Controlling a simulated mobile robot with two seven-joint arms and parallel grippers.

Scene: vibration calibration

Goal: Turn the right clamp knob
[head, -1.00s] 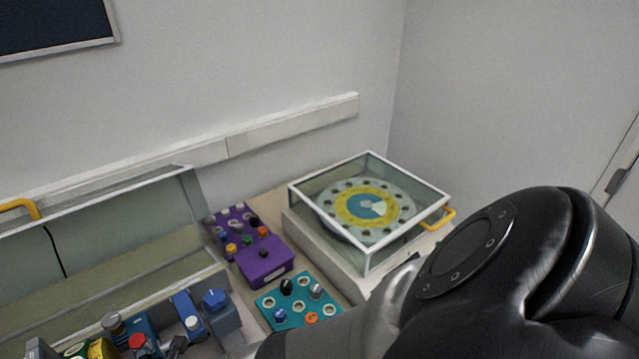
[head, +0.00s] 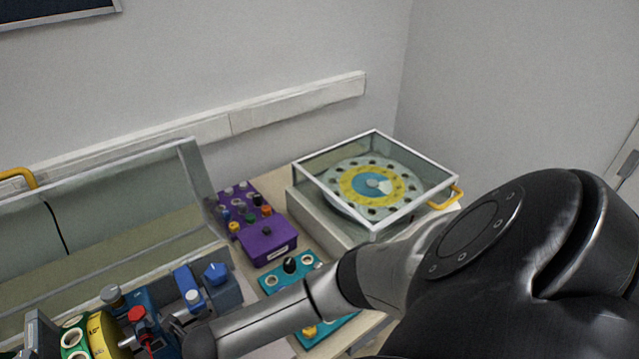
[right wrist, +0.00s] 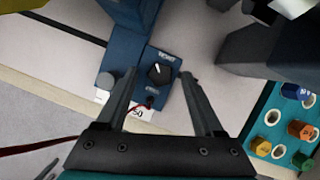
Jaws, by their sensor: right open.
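My right gripper (right wrist: 161,76) shows in the right wrist view, open, its fingers on either side of a black knob (right wrist: 159,73) with a white pointer on a blue box (right wrist: 165,98). Nothing is between the pads that I can see as gripped. A grey knob (right wrist: 107,82) sits left of the left finger. In the head view a red knob (head: 137,314), a white-topped knob (head: 193,297) and a blue knob (head: 214,271) stand on the bench devices. I cannot tell which is the right clamp knob. My left gripper is not in view.
A teal panel (head: 271,281) with sockets lies partly under my right arm; it also shows in the right wrist view (right wrist: 262,151). A purple control box (head: 266,240) and a glass-covered disc unit (head: 369,190) stand behind. An open clear lid (head: 120,215) rises at left.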

